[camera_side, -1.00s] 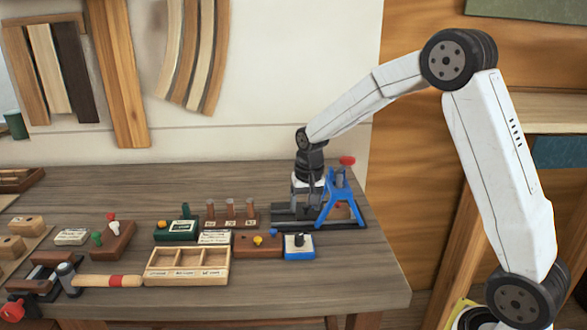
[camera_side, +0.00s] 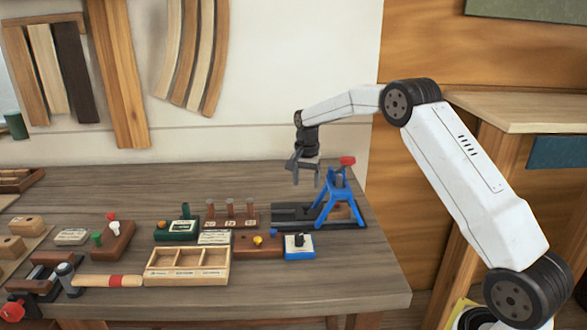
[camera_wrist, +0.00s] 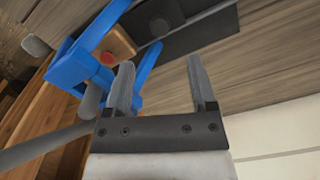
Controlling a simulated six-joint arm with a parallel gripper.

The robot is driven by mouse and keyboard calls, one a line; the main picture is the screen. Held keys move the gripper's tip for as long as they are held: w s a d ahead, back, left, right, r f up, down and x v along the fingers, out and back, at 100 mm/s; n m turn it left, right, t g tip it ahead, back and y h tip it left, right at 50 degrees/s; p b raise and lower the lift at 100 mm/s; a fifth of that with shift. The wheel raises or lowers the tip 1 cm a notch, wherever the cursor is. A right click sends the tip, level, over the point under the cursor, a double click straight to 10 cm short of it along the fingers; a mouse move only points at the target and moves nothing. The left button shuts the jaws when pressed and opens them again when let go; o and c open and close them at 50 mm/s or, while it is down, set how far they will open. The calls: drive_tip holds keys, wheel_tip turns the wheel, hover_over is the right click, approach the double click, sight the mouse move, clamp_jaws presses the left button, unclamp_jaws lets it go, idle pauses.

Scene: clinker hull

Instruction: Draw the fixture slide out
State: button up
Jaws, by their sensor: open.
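The fixture (camera_side: 345,223) stands at the back right of the bench, on a long black base (camera_side: 290,222). It has a blue A-shaped frame (camera_side: 329,209) with a red knob (camera_side: 347,160) at its top. A wooden block (camera_side: 343,211) sits under the frame; it also shows in the wrist view with a red dot (camera_wrist: 106,58). I cannot tell which part is the slide. My gripper (camera_side: 306,184) is open and empty, above the left part of the base and left of the frame. In the wrist view its fingers (camera_wrist: 160,62) point towards the base, with the blue frame to their left.
Left of the fixture stands a rack with several brown pegs (camera_side: 232,216). The bench's front right is clear.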

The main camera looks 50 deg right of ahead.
sight(306, 205)
drive_tip(key=shift+f, duration=0.15)
drive_tip(key=shift+f, duration=3.8)
clamp_jaws()
drive_tip(key=shift+r, duration=0.1)
